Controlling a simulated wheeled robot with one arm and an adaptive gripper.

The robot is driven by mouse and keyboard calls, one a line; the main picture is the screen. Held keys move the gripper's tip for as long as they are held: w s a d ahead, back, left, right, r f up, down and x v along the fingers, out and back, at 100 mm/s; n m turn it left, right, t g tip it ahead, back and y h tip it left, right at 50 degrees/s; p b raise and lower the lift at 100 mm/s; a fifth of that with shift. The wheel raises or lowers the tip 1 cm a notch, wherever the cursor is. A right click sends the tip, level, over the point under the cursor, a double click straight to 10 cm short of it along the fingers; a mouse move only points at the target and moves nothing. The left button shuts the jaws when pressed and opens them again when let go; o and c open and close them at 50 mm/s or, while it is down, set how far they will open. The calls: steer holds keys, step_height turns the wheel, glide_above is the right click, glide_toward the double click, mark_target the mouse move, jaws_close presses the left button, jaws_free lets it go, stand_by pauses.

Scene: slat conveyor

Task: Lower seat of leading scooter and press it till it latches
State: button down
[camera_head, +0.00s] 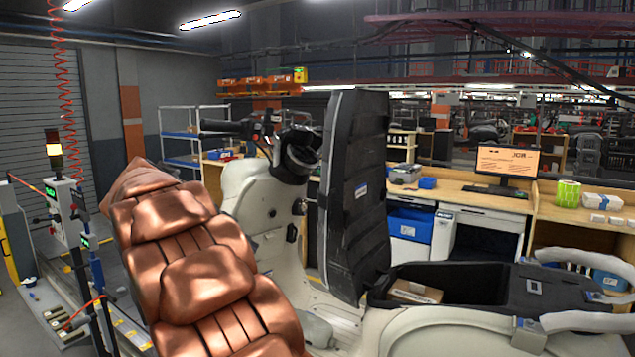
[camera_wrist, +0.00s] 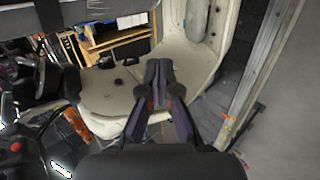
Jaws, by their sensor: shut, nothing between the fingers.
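The scooter (camera_head: 262,190) has a cream body, with its handlebar at the upper left. Its black seat (camera_head: 357,190) stands raised, nearly upright, with its ribbed underside toward me. The open storage well (camera_head: 460,280) behind it holds a small cardboard box (camera_head: 416,291). In the wrist view, my gripper (camera_wrist: 158,68) is shut and empty, with its dark fingers together in front of the cream front panel and floorboard (camera_wrist: 182,60). I cannot see the seat clearly in that view. My gripper is out of the head view, where my copper-coloured arm hides part of the scooter's front.
A workbench (camera_head: 455,195) with a monitor (camera_head: 507,163) stands behind the scooter. A control post with a stack light (camera_head: 54,150) stands at the far left. A metal rail (camera_wrist: 258,75) runs beside the scooter in the wrist view, with bare grey floor beyond.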

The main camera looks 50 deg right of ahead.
steer(key=w+d+r+m+g+h+b, duration=0.1)
steer(key=w+d+r+h, duration=0.2)
steer(key=d, duration=0.4)
steer(key=w+d+r+h+b, duration=0.1)
steer(key=w+d+r+h, duration=0.1)
steer(key=w+d+r, duration=0.3)
steer(key=s+d+m+g+h, duration=0.1)
steer(key=s+d, duration=0.2)
steer(key=d, duration=0.6)
steer(key=s+d+r+m+g+h, duration=0.1)
steer(key=s+d, duration=0.2)
steer(key=d, duration=0.6)
steer(key=shift+r+g+p, duration=0.2)
steer(key=shift+g+p, duration=0.1)
steer(key=shift+p, duration=0.1)
steer(key=shift+s+d+r, duration=0.1)
